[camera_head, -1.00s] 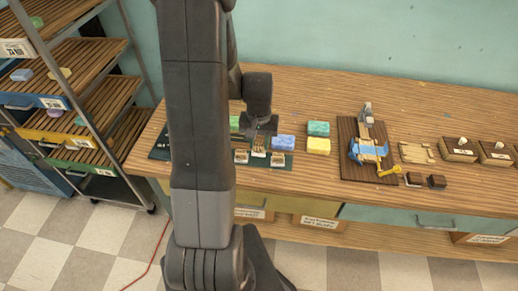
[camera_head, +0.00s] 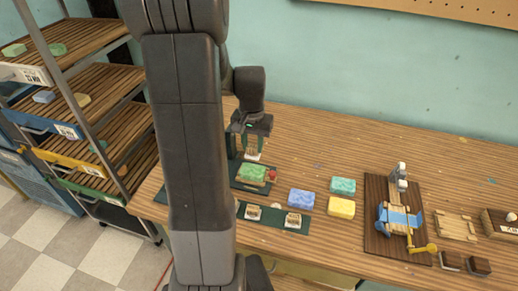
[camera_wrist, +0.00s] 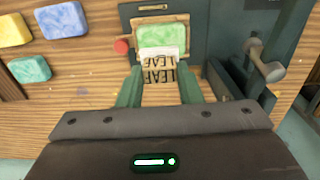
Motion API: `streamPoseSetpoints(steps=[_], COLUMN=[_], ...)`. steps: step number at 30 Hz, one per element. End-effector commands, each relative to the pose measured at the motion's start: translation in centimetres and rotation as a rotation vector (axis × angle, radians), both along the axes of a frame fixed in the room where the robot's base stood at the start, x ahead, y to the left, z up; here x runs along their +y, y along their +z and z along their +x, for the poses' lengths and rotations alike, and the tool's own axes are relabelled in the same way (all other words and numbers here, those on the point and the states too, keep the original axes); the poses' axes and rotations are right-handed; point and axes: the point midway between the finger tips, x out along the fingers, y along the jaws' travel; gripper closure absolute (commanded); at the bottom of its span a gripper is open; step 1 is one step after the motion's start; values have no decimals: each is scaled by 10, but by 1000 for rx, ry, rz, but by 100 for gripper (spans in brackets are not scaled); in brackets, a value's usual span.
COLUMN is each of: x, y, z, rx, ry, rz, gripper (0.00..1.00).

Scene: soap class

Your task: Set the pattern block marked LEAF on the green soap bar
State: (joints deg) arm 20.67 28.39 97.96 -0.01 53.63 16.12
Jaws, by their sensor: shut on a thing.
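My gripper (camera_head: 249,146) is shut on the LEAF block (camera_wrist: 158,73), whose label reads clearly in the wrist view between the two green fingers (camera_wrist: 160,88). In the head view the block (camera_head: 252,156) hangs low in the jaws, a little behind the green soap bar. The green soap bar (camera_head: 253,173) lies in a wooden frame with a red knob (camera_head: 272,175) on a dark green board. In the wrist view the green soap bar (camera_wrist: 162,39) is just beyond the block, apart or nearly so; the exact gap cannot be told.
Two other pattern blocks (camera_head: 253,212) (camera_head: 293,220) stand on a green mat in front. Blue (camera_head: 302,198), teal (camera_head: 342,186) and yellow (camera_head: 341,207) bars lie to the right. A dark lever device (camera_wrist: 262,68) stands right of the soap in the wrist view.

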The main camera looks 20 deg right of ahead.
Motion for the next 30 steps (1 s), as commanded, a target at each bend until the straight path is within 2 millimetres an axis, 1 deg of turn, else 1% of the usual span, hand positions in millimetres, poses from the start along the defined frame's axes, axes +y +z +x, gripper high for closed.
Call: streamPoseSetpoints(steps=[4,8,21,25,30], x=[1,1,1,1,1], y=[-3,-11,-51,-57,-58], z=[2,1,1,1,1], rx=[0,1,0,0,0], ry=[-5,-5,-4,-4,-4], rz=[0,1,0,0,0], gripper=[90,90,90,90,90])
